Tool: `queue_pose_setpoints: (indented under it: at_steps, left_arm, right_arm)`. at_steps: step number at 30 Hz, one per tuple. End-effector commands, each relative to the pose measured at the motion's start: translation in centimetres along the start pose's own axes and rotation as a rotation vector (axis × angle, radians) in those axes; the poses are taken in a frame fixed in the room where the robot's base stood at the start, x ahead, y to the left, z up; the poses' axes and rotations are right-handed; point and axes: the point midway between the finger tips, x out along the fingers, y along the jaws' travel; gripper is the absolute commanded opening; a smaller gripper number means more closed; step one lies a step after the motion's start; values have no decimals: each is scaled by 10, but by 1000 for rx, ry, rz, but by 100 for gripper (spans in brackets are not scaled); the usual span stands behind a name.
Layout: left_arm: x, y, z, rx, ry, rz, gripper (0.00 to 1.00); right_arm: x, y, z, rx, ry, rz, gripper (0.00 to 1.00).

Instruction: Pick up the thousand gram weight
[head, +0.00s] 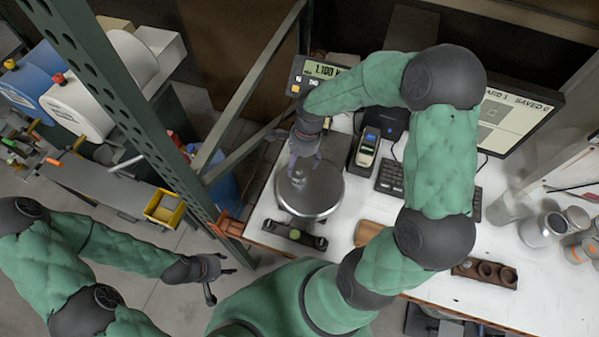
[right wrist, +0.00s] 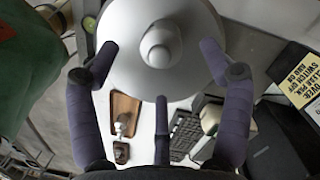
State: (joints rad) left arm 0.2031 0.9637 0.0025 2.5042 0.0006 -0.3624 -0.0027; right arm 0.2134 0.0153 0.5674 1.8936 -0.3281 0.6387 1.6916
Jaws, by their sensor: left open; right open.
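The metal weight (head: 298,178) with a knob on top stands upright on the round metal pan (head: 325,193) of the scale. In the right wrist view the weight's pale round knob (right wrist: 160,48) lies ahead between the fingers, with the wide disc around it. My right gripper (head: 303,160) is open just above the weight; its fingers in the right wrist view (right wrist: 160,75) spread around the knob, and I cannot tell whether they touch it. No weight marking is readable. My left gripper (head: 213,282) is open and empty, low at the left, away from the bench.
The scale's display (head: 322,70) reads about 1.100. A handheld device (head: 367,148), a keyboard (head: 390,177) and a monitor (head: 512,118) stand to the right. A wooden block with round holes (head: 485,271) and jars (head: 541,229) sit further right. A green rack post (head: 150,120) stands left.

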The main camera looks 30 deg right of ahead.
Motion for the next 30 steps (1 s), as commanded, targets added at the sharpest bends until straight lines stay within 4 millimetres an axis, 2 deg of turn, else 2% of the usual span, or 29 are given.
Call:
queue_pose_setpoints:
  at_steps: [3,11,21,29,30]
  left_arm:
    - [-1,0,0,0,0,0,51]
    - [-3,1,0,1,1,0,51]
    - [-9,3,0,1,1,0,51]
    - [-9,3,0,0,1,0,51]
    - [-9,3,0,1,1,0,51]
  right_arm:
    - [16,0,-1,1,1,2,80]
    - [33,2,-1,1,0,1,80]
    - [74,7,-3,1,-1,1,80]
    - [77,6,-4,1,-1,-2,80]
    - [77,6,-4,1,-1,-2,74]
